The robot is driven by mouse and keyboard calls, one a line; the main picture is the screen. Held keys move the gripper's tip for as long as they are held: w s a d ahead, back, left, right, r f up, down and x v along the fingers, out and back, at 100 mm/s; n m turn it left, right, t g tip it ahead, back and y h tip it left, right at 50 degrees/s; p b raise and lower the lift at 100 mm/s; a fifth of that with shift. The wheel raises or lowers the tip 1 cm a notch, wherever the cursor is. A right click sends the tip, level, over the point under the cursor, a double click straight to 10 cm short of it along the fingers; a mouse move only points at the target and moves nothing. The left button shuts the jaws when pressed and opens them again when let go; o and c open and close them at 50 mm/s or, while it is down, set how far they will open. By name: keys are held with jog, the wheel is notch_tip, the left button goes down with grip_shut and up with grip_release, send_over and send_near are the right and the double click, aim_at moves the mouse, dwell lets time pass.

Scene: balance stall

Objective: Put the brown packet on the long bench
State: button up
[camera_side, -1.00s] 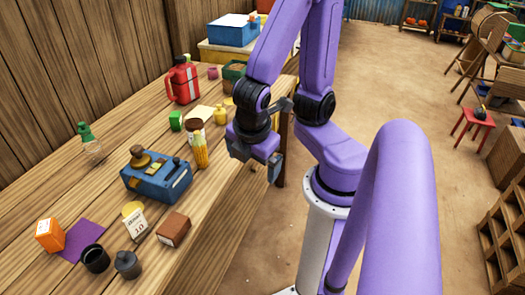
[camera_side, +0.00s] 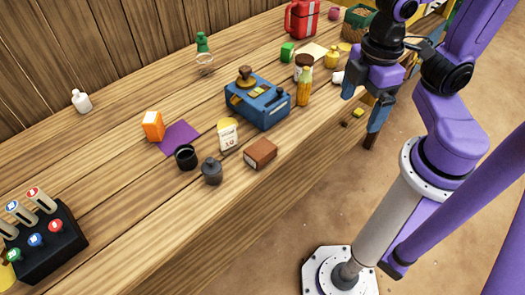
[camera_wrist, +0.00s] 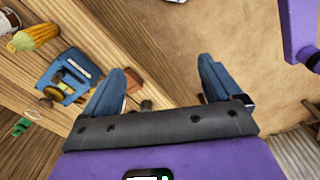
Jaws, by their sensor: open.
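The brown packet (camera_side: 260,153) is a small reddish-brown box lying near the front edge of the long wooden bench (camera_side: 225,205). In the wrist view a brown piece of it (camera_wrist: 134,82) shows behind the left finger, partly hidden. My gripper (camera_side: 361,108) is open and empty. It hangs just off the bench's front edge, right of the packet and well apart from it, near the yellow corn cob (camera_side: 304,88).
A black rack with coloured knobs (camera_side: 42,243) stands at the left. The bench's front strip left of the packet is clear.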

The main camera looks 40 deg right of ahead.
jog(key=w+a+f+n+h, duration=0.2)
jog(key=w+a+n, duration=0.1)
jog(key=w+a, duration=0.75)
jog(key=n+h, duration=0.2)
send_near(260, 148)
jog(key=shift+h, duration=0.3)
jog(key=x, duration=0.4)
jog(key=shift+f, duration=0.4)
jog(key=shift+x, duration=2.75)
jog(key=shift+s+a+f, duration=0.1)
jog(key=shift+a, duration=0.1)
jog(key=c, duration=1.3)
jog(key=shift+r, duration=0.2)
